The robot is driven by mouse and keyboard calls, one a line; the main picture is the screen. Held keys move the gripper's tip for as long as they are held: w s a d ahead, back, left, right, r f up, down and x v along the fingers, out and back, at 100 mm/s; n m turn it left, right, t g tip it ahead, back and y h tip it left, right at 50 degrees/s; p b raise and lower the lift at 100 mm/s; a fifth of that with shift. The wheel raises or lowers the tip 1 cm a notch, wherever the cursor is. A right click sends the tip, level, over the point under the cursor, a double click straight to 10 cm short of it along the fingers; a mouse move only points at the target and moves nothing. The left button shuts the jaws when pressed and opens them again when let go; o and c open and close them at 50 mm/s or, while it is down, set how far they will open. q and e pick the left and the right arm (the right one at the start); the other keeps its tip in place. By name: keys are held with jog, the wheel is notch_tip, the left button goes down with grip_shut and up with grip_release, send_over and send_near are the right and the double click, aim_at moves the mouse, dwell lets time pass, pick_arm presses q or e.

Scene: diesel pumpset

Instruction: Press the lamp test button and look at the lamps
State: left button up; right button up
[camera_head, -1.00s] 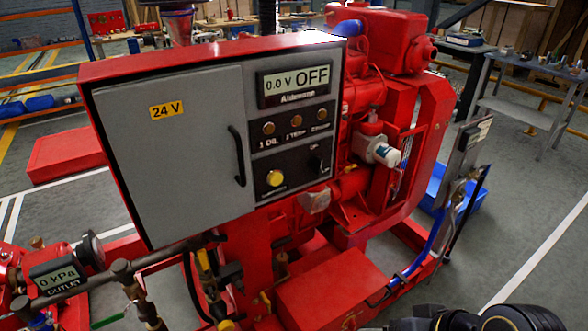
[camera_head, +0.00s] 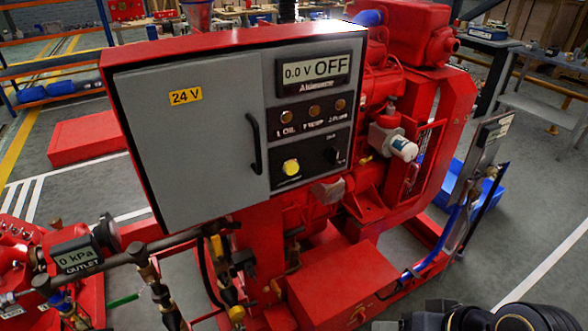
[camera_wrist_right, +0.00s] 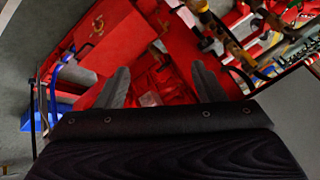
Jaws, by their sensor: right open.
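The red control box (camera_head: 150,75) has a grey door with a 24 V label and a black handle. On its right panel the display (camera_head: 317,70) reads 0.0 V OFF. Three round lamps (camera_head: 314,110) sit in a row below it and look dull amber, not clearly lit. The yellow round button (camera_head: 291,167) is on the black plate under the lamps, beside a black knob (camera_head: 333,156). My right gripper (camera_wrist_right: 155,85) shows in the wrist view with its two fingers apart and nothing between them. The button is not seen there. My left gripper is not in view.
The red pumpset engine (camera_head: 400,100) stands right of the box. Pipes and an outlet gauge (camera_head: 75,258) reading 0 kPa are at lower left. A blue tray (camera_head: 478,185) is on the floor, and a grey workbench (camera_head: 545,100) stands at far right.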

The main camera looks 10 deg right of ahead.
grip_shut()
dwell(1.4)
